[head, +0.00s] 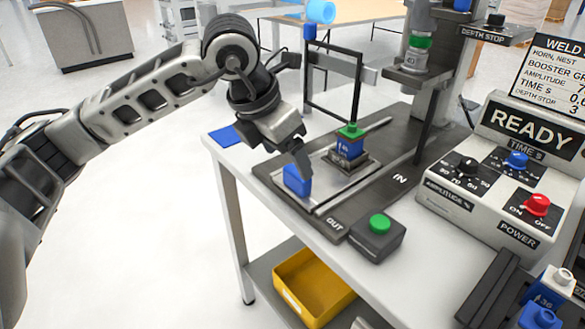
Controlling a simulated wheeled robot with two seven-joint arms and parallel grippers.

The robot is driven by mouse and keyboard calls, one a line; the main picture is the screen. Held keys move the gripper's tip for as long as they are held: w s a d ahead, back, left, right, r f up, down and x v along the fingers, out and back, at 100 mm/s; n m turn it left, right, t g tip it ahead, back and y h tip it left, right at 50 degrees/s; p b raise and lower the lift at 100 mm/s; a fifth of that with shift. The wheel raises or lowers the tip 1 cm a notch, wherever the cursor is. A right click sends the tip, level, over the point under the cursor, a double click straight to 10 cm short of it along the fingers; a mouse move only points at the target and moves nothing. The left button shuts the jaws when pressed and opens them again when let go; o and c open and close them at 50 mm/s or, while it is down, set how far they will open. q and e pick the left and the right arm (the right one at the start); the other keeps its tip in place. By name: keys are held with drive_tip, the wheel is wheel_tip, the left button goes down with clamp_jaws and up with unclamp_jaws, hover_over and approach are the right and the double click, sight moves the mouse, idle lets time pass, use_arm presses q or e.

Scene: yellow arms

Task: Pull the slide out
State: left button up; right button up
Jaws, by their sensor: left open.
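The slide (330,187) is a light metal plate on a dark base, between rails, on the white bench. A dark nest on it holds a blue part with a green top (350,143). A blue block-shaped handle (297,181) stands at the slide's near left end. The base is lettered OUT at its front and IN farther back to the right. My left gripper (303,168) is open, pointing down right at the blue handle. One finger overlaps the handle's right side; I cannot tell whether they touch. The other finger is largely hidden. My right gripper is not in view.
The welder's column and horn (415,60) rise behind the slide, with a black frame (333,85) beside it. A green-button box (377,236) sits in front. The READY control box (510,165) stands right. A yellow bin (312,284) is on the lower shelf.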

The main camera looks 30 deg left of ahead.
use_arm(q)
drive_tip(key=v, duration=0.9)
drive_tip(key=shift+s+r, duration=0.2)
drive_tip(key=shift+r, duration=0.15)
